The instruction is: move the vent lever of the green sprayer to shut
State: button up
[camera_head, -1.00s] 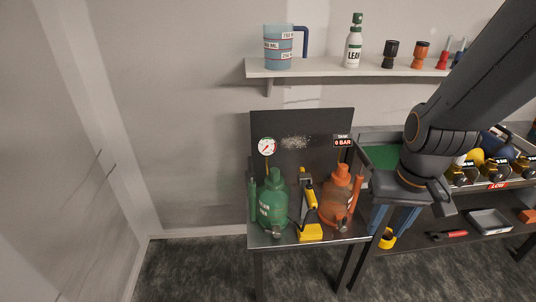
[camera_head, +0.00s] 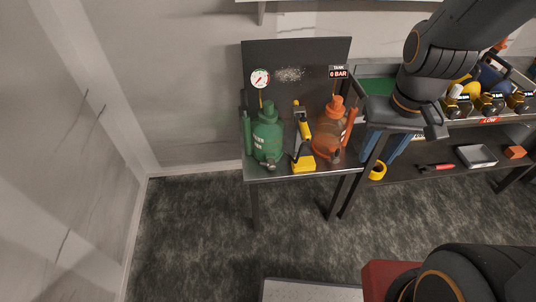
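The green sprayer (camera_head: 267,135) stands upright at the left of the small bench (camera_head: 255,173). A slim green cylinder (camera_head: 247,130) is beside it, and a round dial gauge (camera_head: 260,78) shows above it. Its vent lever is too small to make out, so its position cannot be told. My gripper (camera_head: 384,147) points down to the right of the bench, well apart from the green sprayer. Its two blue fingers are spread with nothing seen between them.
An orange sprayer (camera_head: 329,135) and a yellow pump-like tool (camera_head: 303,145) stand right of the green sprayer. A dark back panel (camera_head: 290,60) rises behind, with a "0 BAR" display (camera_head: 338,72). A longer bench with tools is at right. Floor in front is clear at left.

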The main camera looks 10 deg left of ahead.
aim_at(270, 164)
jog(key=u, duration=1.7)
jog(key=k, duration=0.6)
jog(key=z, duration=0.65)
